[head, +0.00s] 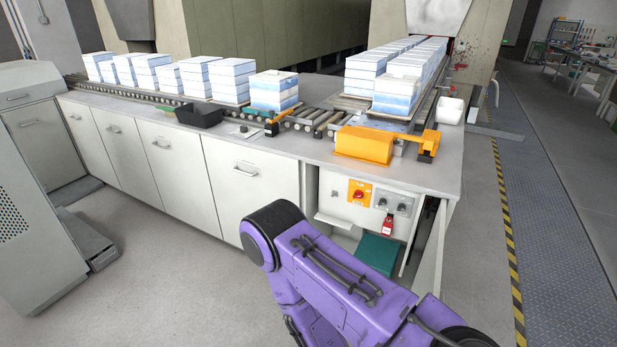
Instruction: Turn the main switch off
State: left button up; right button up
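The main switch (358,194) appears to be the red rotary knob on an orange-yellow plate, set in the white panel under the counter's front edge. Its exact knob angle is too small to tell. A purple arm of mine reaches in from the lower right, with its bend below and left of the panel. The arm does not cover the switch. Neither gripper shows in the head view.
Grey knobs (402,206) and a red tag (387,226) are right of the switch. An open cabinet door (430,250) stands right of the panel. An orange-yellow device (364,145) sits on the counter (290,150) above.

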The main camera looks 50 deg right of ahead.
aim_at(359, 194)
jog(key=u, duration=0.15)
jog(key=i, duration=1.05)
jog(key=z, duration=0.45)
jog(key=i, duration=0.8)
jog(key=z, duration=1.2)
jog(key=i, duration=0.55)
jog(key=z, duration=0.55)
